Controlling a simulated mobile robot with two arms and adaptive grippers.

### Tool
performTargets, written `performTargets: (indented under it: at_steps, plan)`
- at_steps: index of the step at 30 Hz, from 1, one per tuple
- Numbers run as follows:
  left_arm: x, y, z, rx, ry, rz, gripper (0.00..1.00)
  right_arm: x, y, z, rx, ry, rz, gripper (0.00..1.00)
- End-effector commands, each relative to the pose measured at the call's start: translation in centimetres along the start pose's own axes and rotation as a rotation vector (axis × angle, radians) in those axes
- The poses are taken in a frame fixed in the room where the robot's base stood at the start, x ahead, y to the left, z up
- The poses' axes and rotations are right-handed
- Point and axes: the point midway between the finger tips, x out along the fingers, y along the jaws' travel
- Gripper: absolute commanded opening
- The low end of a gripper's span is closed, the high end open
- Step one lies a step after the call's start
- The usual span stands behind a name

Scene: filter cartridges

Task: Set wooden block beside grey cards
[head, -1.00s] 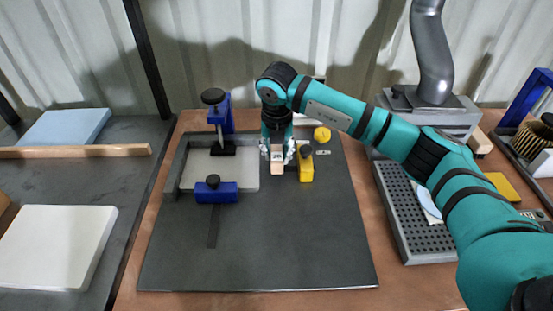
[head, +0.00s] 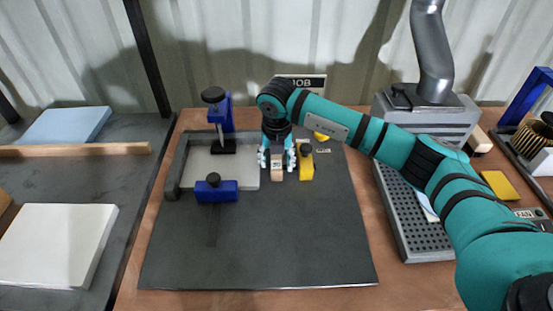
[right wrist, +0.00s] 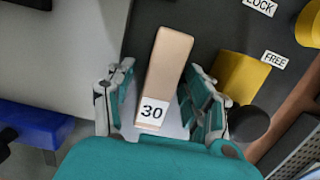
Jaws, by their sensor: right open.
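The wooden block (head: 277,173), labelled 30, stands on the dark mat between the grey cards (head: 225,172) and a yellow clamp. A narrow strip of mat separates it from the cards' right edge. The light grey cards lie flat in a dark corner frame. My right gripper (head: 277,163) is open, with one finger on each side of the block. In the right wrist view the block (right wrist: 168,65) lies between the spread fingers with gaps on both sides, and the grey cards (right wrist: 75,50) show at upper left. My left gripper is not in view.
Blue clamps (head: 216,191) hold the frame area at the front and back. The yellow clamp (head: 306,165) is close right of the block. A perforated grey stand (head: 412,225) is further right. The front of the mat (head: 260,245) is clear.

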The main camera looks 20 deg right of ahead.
Motion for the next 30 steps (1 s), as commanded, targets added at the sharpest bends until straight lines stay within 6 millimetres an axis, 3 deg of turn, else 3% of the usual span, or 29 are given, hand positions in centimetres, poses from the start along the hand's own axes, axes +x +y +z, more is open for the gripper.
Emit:
performTargets:
  at_steps: [5,15,21,30]
  plan:
    - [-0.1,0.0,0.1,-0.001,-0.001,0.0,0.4,-1.1,0.0,0.2,0.0,-0.003,0.001,0.52]
    - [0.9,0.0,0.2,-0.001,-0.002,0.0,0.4,-8.1,0.1,0.1,-0.001,-0.005,0.002,0.52]
    - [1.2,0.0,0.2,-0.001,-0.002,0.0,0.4,-11.2,0.0,0.1,0.0,-0.003,0.001,0.52]
    - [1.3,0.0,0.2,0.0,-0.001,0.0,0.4,-12.3,0.0,0.1,0.0,0.0,0.0,0.52]
